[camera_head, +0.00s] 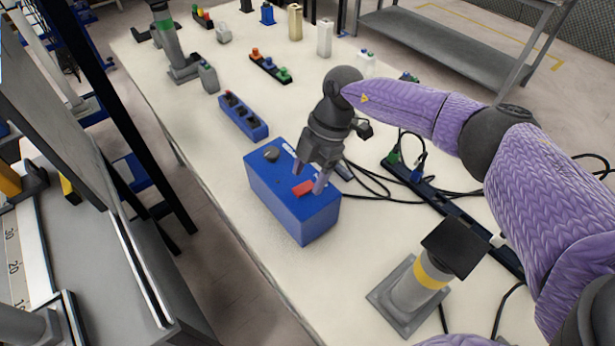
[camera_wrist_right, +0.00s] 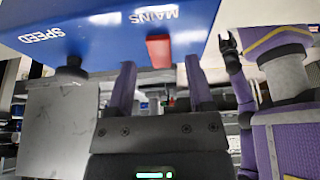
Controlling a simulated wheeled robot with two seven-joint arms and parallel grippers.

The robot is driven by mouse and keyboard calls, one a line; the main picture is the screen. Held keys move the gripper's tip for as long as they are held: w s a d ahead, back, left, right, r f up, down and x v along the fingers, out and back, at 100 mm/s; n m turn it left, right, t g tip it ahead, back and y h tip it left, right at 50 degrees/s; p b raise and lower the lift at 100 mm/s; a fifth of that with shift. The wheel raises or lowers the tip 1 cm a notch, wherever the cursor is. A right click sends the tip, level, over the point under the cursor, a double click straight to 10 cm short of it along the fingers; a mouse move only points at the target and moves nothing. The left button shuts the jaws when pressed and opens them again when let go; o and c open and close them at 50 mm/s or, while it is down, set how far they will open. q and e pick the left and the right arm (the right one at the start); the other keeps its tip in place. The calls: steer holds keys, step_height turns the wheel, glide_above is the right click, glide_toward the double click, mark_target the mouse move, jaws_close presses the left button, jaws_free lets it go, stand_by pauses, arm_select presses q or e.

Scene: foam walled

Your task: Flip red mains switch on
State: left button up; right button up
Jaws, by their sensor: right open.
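A blue box (camera_head: 298,205) stands on the table, with a dark round knob (camera_head: 271,154) and a red mains switch (camera_head: 303,188) on its top. My right gripper (camera_head: 309,179) is directly above the switch with fingers apart and nothing held. In the right wrist view the red switch (camera_wrist_right: 158,51) sits under the MAINS label, between the lines of the two fingers of my right gripper (camera_wrist_right: 160,77). Contact cannot be told. The knob (camera_wrist_right: 71,74) is by the SPEED label. A dark claw-like part (camera_wrist_right: 230,44) at right, seemingly my left gripper, is too small to read.
A blue switch strip (camera_head: 242,117) lies behind the box. Black cables and a dark power strip (camera_head: 455,213) lie to the right. A grey stand with a yellow band (camera_head: 430,274) is at the front right. The table's left edge runs close to the box.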

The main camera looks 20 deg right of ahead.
steer(key=shift+x, duration=0.75)
jaws_close()
steer(key=h+p, duration=0.1)
steer(key=p, duration=0.2)
steer(key=r+t+h+p, duration=0.1)
steer(key=h+p, duration=0.1)
steer(key=p, duration=0.2)
steer(key=shift+s+a, duration=0.1)
steer(key=shift+a, duration=0.25)
steer(key=shift+f+p, duration=0.15)
steer(key=shift+p, duration=0.35)
steer(key=shift+f+h, duration=0.2)
steer(key=shift+h, duration=0.1)
